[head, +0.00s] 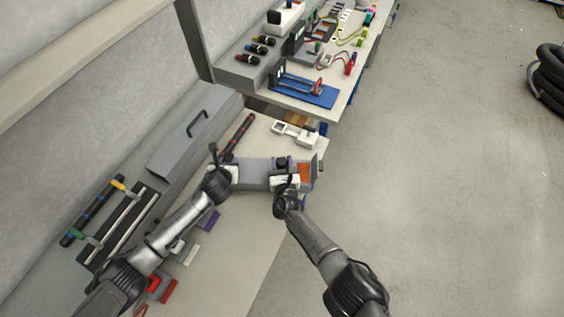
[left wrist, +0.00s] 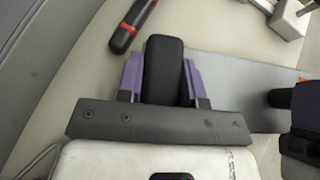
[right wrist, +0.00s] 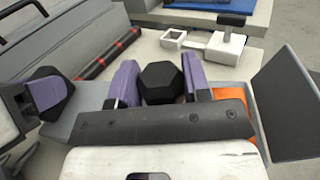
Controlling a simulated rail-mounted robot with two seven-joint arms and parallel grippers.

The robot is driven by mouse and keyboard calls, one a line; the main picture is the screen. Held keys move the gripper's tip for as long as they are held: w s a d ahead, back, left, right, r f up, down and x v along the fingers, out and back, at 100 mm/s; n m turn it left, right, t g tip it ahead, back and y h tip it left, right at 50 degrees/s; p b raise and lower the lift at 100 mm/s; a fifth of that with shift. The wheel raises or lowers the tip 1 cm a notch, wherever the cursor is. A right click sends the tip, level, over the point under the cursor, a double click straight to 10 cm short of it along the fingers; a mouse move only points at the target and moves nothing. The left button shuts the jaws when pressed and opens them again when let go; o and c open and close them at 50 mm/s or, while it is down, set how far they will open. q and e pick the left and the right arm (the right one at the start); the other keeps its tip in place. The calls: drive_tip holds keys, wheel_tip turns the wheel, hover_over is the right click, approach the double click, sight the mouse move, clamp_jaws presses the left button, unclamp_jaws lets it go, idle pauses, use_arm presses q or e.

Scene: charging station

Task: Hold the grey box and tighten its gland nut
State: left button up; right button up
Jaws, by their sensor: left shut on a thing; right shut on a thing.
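The grey box (head: 255,174) lies across the bench top, its long side running left to right. My left gripper (head: 222,160) is shut at the box's left end; in the left wrist view (left wrist: 163,75) its purple fingers close on a black block there. My right gripper (head: 282,168) is over the box's right part. In the right wrist view its purple fingers are shut on the black six-sided gland nut (right wrist: 161,82), one on each side. The nut also shows in the left wrist view (left wrist: 280,97). The nut's underside and thread are hidden.
An orange patch (head: 305,173) and an upright grey panel (right wrist: 300,100) are right of the nut. White fixtures (head: 295,132) stand behind. A black-and-red bar (head: 238,133) lies behind the left gripper. Coloured blocks (head: 185,250) lie in front. A grey lidded case (head: 190,130) is left.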

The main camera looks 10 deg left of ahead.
drive_tip(key=shift+m+h, duration=0.6)
drive_tip(key=shift+h, duration=0.3)
drive_tip(key=shift+t+h, duration=0.3)
drive_tip(key=o, duration=0.9)
drive_tip(key=shift+o, duration=0.2)
drive_tip(key=shift+s+f, duration=0.15)
drive_tip(key=shift+s, duration=0.5)
drive_tip(key=v, duration=1)
drive_tip(key=shift+s+d, duration=0.2)
drive_tip(key=shift+s, duration=0.15)
drive_tip(key=shift+r, duration=0.2)
